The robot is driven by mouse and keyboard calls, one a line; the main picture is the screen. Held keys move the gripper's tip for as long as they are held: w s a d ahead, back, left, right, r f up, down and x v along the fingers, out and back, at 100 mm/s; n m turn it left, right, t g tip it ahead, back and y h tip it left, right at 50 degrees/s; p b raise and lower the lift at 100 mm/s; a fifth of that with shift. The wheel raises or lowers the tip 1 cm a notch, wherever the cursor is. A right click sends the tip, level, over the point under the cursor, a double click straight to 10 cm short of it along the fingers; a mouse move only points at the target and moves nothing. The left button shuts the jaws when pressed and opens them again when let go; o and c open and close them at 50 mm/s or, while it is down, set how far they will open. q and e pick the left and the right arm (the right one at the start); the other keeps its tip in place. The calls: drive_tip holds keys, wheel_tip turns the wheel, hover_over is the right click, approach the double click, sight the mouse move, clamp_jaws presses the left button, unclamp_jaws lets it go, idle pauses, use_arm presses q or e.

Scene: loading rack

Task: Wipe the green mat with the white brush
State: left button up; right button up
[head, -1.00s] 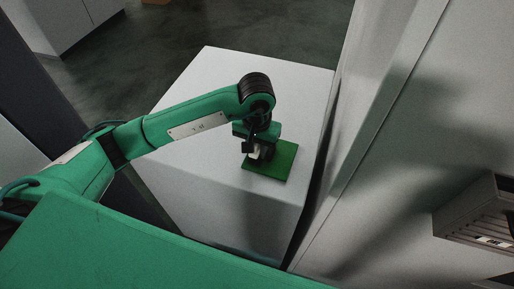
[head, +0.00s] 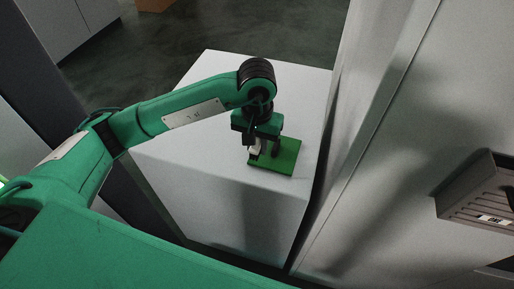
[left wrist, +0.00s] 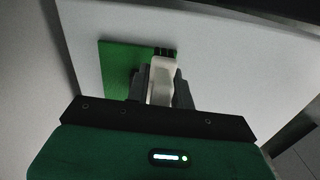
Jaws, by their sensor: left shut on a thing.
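The green mat (head: 287,161) lies flat on top of a white block-shaped stand. It also shows in the left wrist view (left wrist: 116,64). My left gripper (head: 262,145) points down over the mat's left part. It is shut on the white brush (head: 254,149), whose pale handle (left wrist: 162,76) stands between the fingers in the left wrist view. Dark bristles show at the brush's far end, over the mat's edge in that view. Whether they touch the mat I cannot tell. My right gripper is not in view.
The white stand (head: 195,140) has bare top around the mat. A tall pale panel (head: 370,150) rises close on its right. A grey slatted box (head: 480,195) is at the far right. Dark floor (head: 170,55) lies behind.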

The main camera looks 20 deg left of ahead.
use_arm(q)
drive_tip(key=shift+r, duration=1.45)
